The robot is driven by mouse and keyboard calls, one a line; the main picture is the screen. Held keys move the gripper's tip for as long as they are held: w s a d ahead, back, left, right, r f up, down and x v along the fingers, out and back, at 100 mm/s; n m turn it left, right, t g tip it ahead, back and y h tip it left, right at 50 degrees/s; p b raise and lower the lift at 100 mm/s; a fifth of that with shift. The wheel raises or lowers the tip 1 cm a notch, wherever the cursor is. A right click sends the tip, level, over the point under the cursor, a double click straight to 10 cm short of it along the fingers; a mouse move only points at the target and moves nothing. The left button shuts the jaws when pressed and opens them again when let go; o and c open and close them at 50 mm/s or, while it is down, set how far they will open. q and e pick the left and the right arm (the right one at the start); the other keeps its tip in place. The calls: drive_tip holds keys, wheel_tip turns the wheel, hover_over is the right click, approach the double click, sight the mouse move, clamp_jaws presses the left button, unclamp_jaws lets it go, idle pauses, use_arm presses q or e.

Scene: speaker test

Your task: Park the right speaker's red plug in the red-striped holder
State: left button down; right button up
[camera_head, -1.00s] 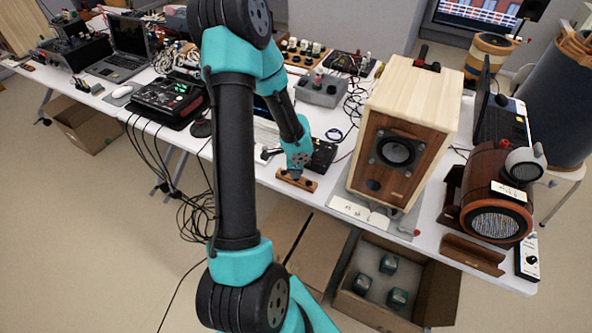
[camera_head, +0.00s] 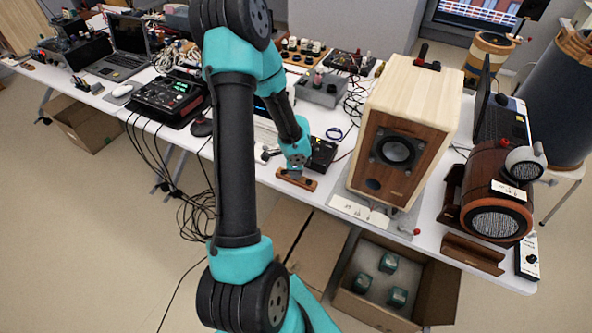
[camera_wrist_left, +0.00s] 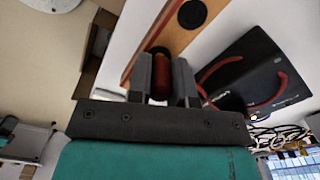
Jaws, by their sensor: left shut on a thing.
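My left gripper (camera_head: 294,174) is at the wooden holder block (camera_head: 309,185), by the front edge of the table. In the left wrist view the fingers of my left gripper (camera_wrist_left: 161,75) are shut on the red plug (camera_wrist_left: 160,85). The plug is over or in the near part of the holder (camera_wrist_left: 190,38); I cannot tell how deep it sits. A round dark hole (camera_wrist_left: 192,14) shows farther along the holder. The wooden box speaker (camera_head: 410,105) stands right of the holder. My right gripper is not in view.
A black box (camera_head: 322,155) lies close behind the holder; its red curved print shows in the wrist view. White cards (camera_head: 350,208) lie before the box speaker. A round brown speaker (camera_head: 485,180) stands at the right. Open cardboard boxes (camera_head: 440,295) are below the table edge.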

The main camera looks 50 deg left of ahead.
use_arm(q)
drive_tip(key=shift+f, duration=0.35)
drive_tip(key=c, duration=0.9)
unclamp_jaws()
drive_tip(key=shift+c, duration=0.2)
drive_tip(key=shift+r, duration=3.75)
